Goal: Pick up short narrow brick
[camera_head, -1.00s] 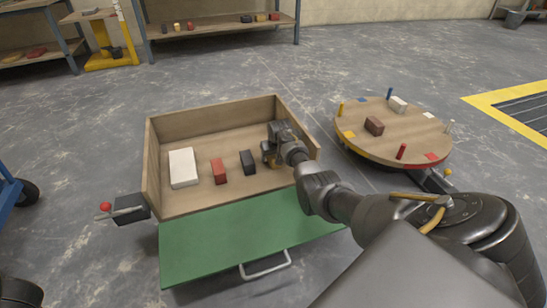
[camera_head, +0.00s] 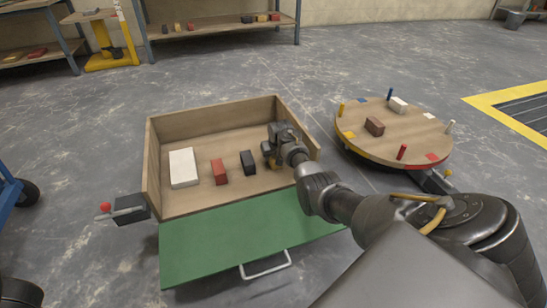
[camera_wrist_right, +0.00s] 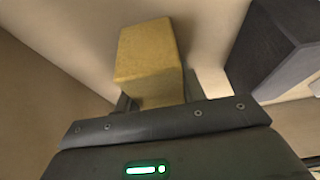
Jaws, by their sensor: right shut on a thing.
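My right gripper (camera_head: 270,160) reaches into the right end of an open wooden box (camera_head: 213,123). It is shut on a yellow brick (camera_wrist_right: 148,52), which fills much of the upper middle of the wrist view. In the head view the brick is mostly hidden by the gripper. I cannot tell whether it is clear of the box floor. To its left in the box stand a black brick (camera_head: 248,162), a red brick (camera_head: 220,172) and a larger white block (camera_head: 184,167). The black brick also shows in the wrist view (camera_wrist_right: 265,50). My left gripper is not in view.
A green flap (camera_head: 235,235) with a metal handle lies in front of the box. A red-knobbed lever (camera_head: 106,207) sticks out on the left. A round wooden turntable (camera_head: 385,142) with pegs and bricks stands to the right. Shelves (camera_head: 220,25) stand behind.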

